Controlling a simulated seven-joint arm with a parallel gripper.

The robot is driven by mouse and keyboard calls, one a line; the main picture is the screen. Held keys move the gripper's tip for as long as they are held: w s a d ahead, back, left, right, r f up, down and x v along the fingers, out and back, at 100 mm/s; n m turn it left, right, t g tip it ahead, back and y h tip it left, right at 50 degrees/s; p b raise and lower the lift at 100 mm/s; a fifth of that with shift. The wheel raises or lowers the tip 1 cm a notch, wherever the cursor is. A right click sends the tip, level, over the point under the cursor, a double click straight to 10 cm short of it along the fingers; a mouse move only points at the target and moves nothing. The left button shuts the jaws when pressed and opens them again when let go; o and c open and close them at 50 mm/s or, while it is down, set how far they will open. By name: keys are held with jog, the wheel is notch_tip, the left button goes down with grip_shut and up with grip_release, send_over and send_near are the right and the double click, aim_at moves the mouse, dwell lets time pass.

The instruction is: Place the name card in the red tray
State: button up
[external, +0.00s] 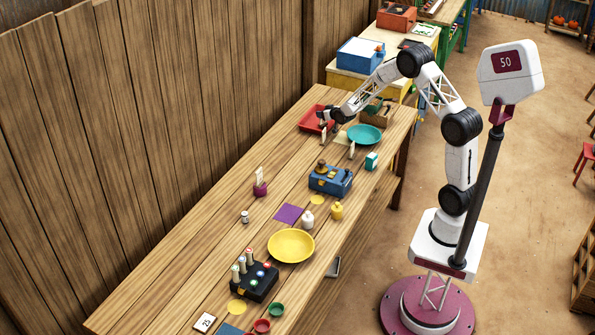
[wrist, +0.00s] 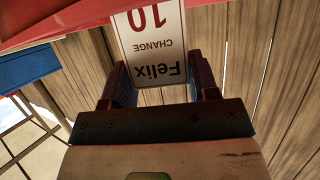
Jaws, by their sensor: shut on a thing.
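The name card (wrist: 152,42) is white, printed with "Felix", "CHANGE" and a red "10". It sits between the two fingers of my gripper (wrist: 162,84), which is shut on it. The red tray (external: 306,124) lies at the far end of the wooden table, and part of it shows along the top of the wrist view (wrist: 60,22). In the external view my gripper (external: 327,123) is at the tray's right side, over or close to it. The height of the card above the tray is hard to tell. The card is too small to make out in the external view.
A teal plate (external: 365,134) is just right of the tray, with a wooden box (external: 377,117) behind it. A blue box (external: 360,54) stands on a separate table beyond. A purple holder (external: 260,189) with a white card and a blue device (external: 330,180) stand nearer.

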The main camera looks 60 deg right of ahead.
jog(key=shift+f, duration=0.3)
jog(key=shift+f, duration=0.15)
jog(key=o, duration=1.1)
jog(key=shift+o, duration=0.2)
jog(key=shift+r, duration=0.2)
jog(key=shift+v, duration=0.8)
jog(key=v, duration=1)
jog(key=shift+s+a, duration=0.15)
